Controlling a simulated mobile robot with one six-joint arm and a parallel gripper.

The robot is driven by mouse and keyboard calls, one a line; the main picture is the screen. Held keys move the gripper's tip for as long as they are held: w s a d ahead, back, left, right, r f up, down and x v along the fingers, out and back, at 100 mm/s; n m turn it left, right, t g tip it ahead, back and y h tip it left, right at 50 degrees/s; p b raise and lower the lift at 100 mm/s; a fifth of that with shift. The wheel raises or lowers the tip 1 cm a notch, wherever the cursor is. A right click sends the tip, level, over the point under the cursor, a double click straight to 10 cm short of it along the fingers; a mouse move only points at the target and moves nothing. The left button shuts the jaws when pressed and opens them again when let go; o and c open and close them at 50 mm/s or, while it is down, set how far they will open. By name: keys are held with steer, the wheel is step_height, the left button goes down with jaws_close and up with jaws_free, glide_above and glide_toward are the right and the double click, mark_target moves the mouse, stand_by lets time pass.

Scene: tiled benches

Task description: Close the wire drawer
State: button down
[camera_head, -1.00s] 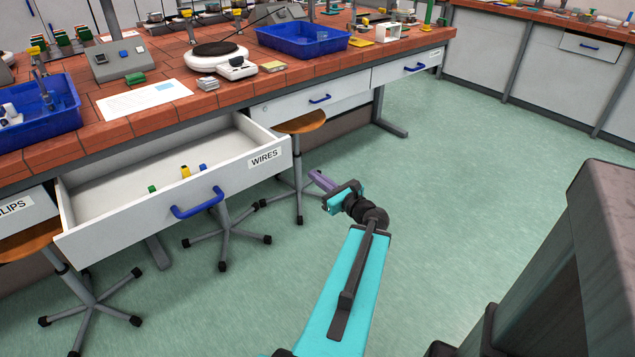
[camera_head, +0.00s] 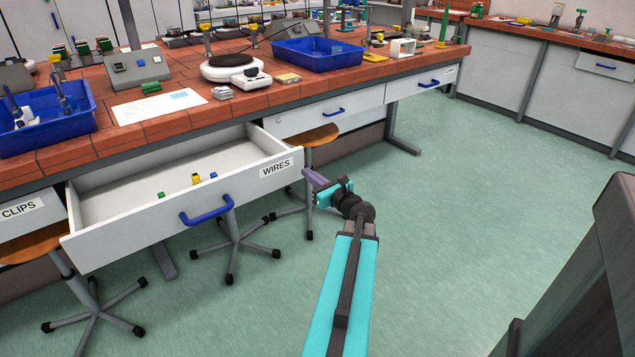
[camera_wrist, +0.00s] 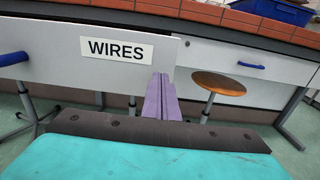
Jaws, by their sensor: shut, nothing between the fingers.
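The wire drawer (camera_head: 130,232) is pulled well out from under the bench at the left in the head view. Its white front carries a WIRES label (camera_head: 276,168) and a blue handle (camera_head: 207,210). A few small coloured items lie inside it. My gripper (camera_head: 312,181) is shut and empty, just right of the drawer front's right end in the head view. In the wrist view its purple fingers (camera_wrist: 158,98) point at the drawer front (camera_wrist: 60,62), near its right edge and below right of the label. I cannot tell whether they touch it.
Stools stand under the bench, one with a wooden seat (camera_wrist: 218,83) right of the drawer. A CLIPS drawer (camera_head: 28,210) is left of it. Shut drawers (camera_head: 330,117) run to the right. Blue trays (camera_head: 318,51) stand on the tiled bench top. The green floor at right is clear.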

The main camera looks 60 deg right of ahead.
mark_target(299, 165)
steer(key=shift+x, duration=1.55)
steer(key=shift+d, duration=0.15)
